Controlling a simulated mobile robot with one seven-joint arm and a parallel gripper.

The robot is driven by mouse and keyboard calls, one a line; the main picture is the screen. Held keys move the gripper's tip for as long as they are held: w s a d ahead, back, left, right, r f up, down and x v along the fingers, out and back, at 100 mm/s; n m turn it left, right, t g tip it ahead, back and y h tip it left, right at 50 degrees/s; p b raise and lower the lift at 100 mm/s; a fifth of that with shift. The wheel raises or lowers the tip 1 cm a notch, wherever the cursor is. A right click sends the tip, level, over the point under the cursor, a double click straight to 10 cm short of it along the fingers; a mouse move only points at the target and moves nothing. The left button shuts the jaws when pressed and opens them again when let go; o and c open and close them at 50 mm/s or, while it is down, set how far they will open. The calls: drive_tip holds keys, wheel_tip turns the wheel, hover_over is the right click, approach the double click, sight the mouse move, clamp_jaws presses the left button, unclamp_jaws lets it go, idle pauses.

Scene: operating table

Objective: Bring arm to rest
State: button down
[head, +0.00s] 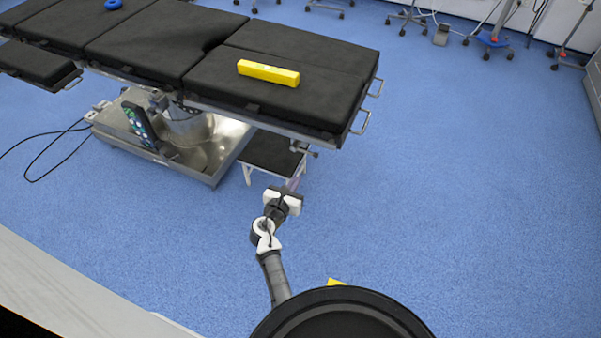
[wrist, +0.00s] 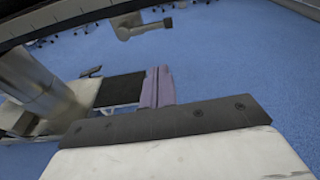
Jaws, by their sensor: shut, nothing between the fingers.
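My arm reaches forward from my body at the bottom of the head view. My gripper (head: 295,183) is near the right end of the operating table (head: 225,72), beside a low black-topped step stool (head: 272,152). In the wrist view the purple fingers of my gripper (wrist: 158,86) lie together, with nothing between them. They appear against the blue floor and beside the dark stool top (wrist: 121,89). I cannot tell the exact gap between my gripper and the table's underside.
A yellow block (head: 268,72) lies on the table's right section, and a blue ring (head: 113,4) lies at its far left. The table's metal base (head: 205,160) and a black cable (head: 50,160) are at left.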

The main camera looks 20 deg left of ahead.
drive_tip(key=v, duration=0.5)
drive_tip(key=shift+f, duration=0.1)
